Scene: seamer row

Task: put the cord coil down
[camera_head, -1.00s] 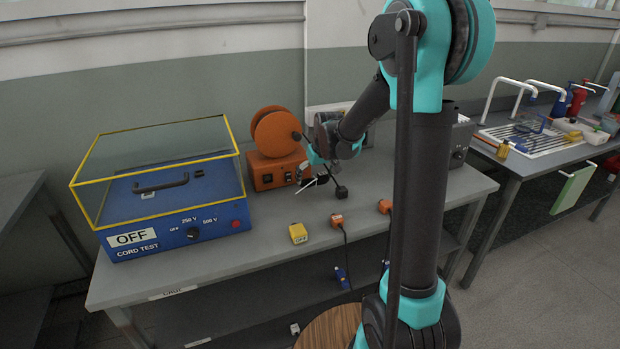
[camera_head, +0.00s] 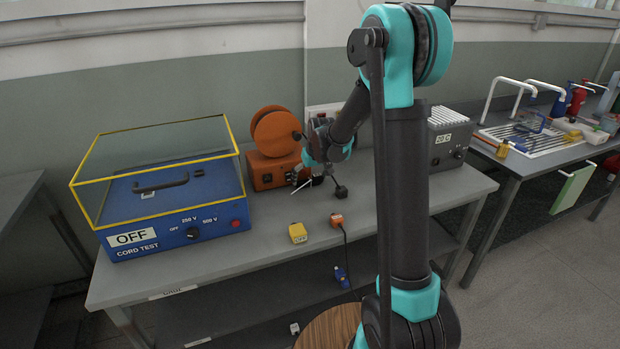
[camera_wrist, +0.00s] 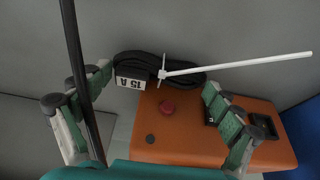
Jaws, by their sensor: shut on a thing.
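The cord coil (camera_wrist: 190,78) is a black bundle with a long white tie (camera_wrist: 240,65) and a white "15 A" tag (camera_wrist: 130,83). My gripper (camera_wrist: 158,80) is shut on it, one finger at each end of the bundle in the wrist view. In the head view my gripper (camera_head: 312,178) is low over the bench, in front of the orange machine. The coil is mostly hidden there; the tie (camera_head: 301,187) and a black plug (camera_head: 341,192) show. I cannot tell whether the coil touches the bench.
The orange machine (camera_head: 268,172) stands close behind my gripper. The blue cord tester (camera_head: 180,222), reading OFF, has a yellow-edged clear cover. A yellow block (camera_head: 298,233) and an orange connector (camera_head: 336,219) lie near the front. A grey "20°C" unit (camera_head: 447,145) stands right. The bench (camera_head: 230,268) has bare room in front.

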